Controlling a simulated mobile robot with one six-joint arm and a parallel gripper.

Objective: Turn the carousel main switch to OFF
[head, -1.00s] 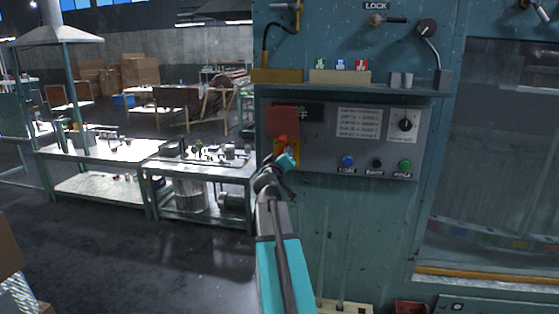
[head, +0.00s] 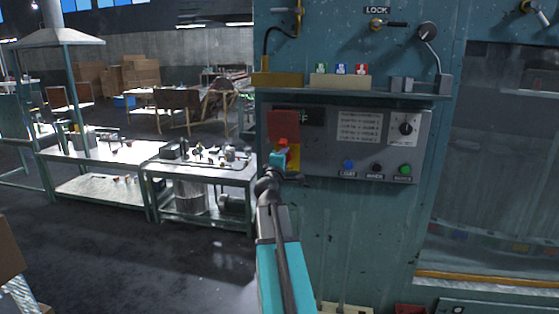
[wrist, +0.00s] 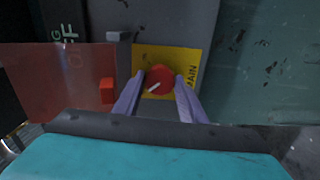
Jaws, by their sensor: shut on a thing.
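The main switch is a red rotary knob (wrist: 159,80) on a yellow plate (wrist: 188,62) lettered "MAIN" in the wrist view. A white line on the knob lies at a slant. My gripper (wrist: 157,92) is shut on the knob, with a finger on each side of it. In the head view my gripper (head: 281,162) is at the left end of the grey control panel (head: 322,165) and covers most of the knob. A red, see-through flap (wrist: 60,80) with a red tab stands left of the knob, also visible in the head view (head: 283,125).
Right of the switch are a blue button (head: 348,165), a black button (head: 377,167), a green button (head: 405,169) and a black selector (head: 405,128). A shelf (head: 350,90) juts out above the panel. Open floor lies to the left.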

